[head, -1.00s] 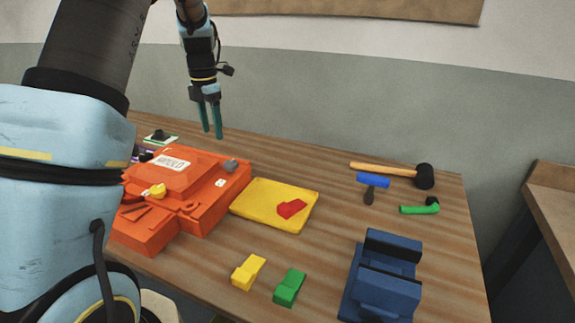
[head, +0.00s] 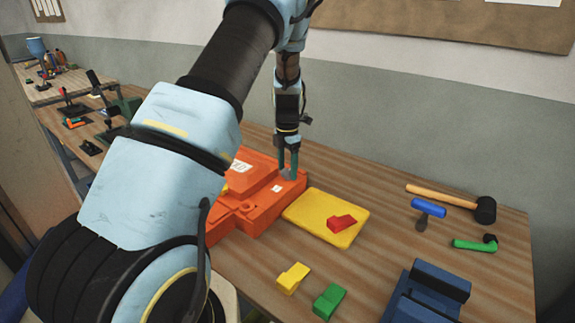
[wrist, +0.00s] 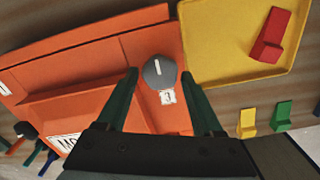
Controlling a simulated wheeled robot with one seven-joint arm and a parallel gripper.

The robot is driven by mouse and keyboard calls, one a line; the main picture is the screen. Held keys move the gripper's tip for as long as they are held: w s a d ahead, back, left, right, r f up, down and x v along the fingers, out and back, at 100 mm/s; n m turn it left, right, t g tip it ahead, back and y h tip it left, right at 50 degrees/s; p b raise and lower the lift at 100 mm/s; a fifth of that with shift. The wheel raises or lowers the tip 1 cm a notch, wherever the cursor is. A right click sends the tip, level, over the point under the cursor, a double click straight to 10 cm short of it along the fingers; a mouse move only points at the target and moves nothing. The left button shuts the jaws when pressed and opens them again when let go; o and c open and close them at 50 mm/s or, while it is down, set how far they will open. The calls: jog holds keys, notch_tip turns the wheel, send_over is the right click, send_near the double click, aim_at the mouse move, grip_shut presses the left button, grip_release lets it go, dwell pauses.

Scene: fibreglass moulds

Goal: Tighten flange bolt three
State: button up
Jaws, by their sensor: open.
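The orange mould (head: 250,208) lies on the bench, partly hidden by my arm. A grey round bolt head with a white line across it (wrist: 157,72) sits on its flange near the right edge. A small white tag (wrist: 168,97) is beside the bolt, its figure too small to read surely; the tag also shows in the head view (head: 277,188). My gripper (head: 289,172) is open, pointing down over the bolt. In the wrist view its green fingers (wrist: 160,76) stand on either side of the bolt; contact cannot be told.
A yellow tray (head: 310,222) with a red block (head: 342,223) lies right of the mould. Yellow (head: 293,278) and green (head: 329,301) blocks, a blue vise (head: 430,290), a mallet (head: 485,209), a blue-handled tool (head: 428,208) and a green tool (head: 474,245) lie farther right.

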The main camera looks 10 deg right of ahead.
grip_shut()
dwell(0.6)
